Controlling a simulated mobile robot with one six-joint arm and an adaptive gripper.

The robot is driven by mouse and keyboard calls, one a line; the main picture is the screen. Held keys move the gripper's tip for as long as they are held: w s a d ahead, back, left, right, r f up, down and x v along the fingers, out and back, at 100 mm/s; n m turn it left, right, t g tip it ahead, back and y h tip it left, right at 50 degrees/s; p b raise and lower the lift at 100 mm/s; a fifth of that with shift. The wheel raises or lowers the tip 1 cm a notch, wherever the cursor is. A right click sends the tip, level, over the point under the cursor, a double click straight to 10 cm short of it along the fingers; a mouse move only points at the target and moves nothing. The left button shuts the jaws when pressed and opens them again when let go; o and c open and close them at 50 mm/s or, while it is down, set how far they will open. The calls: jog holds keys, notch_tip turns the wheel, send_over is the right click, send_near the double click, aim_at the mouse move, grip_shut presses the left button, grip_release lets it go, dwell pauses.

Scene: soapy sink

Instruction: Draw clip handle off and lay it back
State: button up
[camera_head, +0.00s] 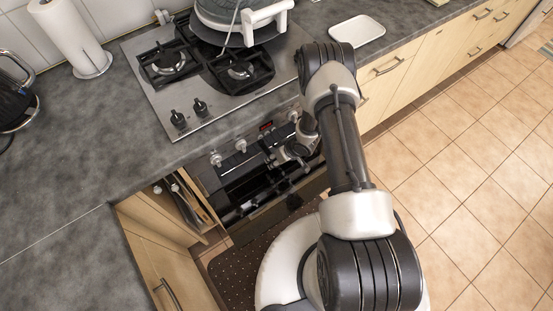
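A white clip handle (268,17) is at the side of a grey round pan (218,14) on the hob at the top of the view. The handle appears attached to the pan's near right side; the exact join is too small to tell. My gripper (268,157) is low in front of the oven, below the counter edge and well away from the handle. It is small and dark against the oven front, so its fingers cannot be read as open or shut. Nothing is clearly seen in it.
The steel hob (214,112) has black grates and knobs. A white tray (357,30) lies on the counter right of it. A paper towel roll (68,35) and a dark kettle (12,100) stand left. A narrow cabinet left of the oven stands open. Tiled floor is clear at right.

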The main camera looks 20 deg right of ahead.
grip_shut()
dwell(0.6)
jog(key=shift+s, duration=0.1)
jog(key=shift+s+d+p, duration=0.2)
jog(key=shift+s+d, duration=0.15)
jog(key=shift+s, duration=0.6)
jog(key=shift+s+d+p, duration=0.15)
jog(key=shift+s+d, duration=0.15)
jog(key=shift+s, duration=0.6)
jog(key=shift+s, duration=0.1)
jog(key=shift+s+d+r+p, duration=0.15)
jog(key=shift+s+d+p, duration=0.1)
jog(key=shift+s, duration=0.4)
jog(key=shift+s+d+r+p, duration=0.2)
jog(key=shift+s, duration=0.4)
jog(key=shift+s+d+r+p, duration=0.15)
jog(key=shift+s+d+p, duration=0.1)
jog(key=shift+s, duration=0.4)
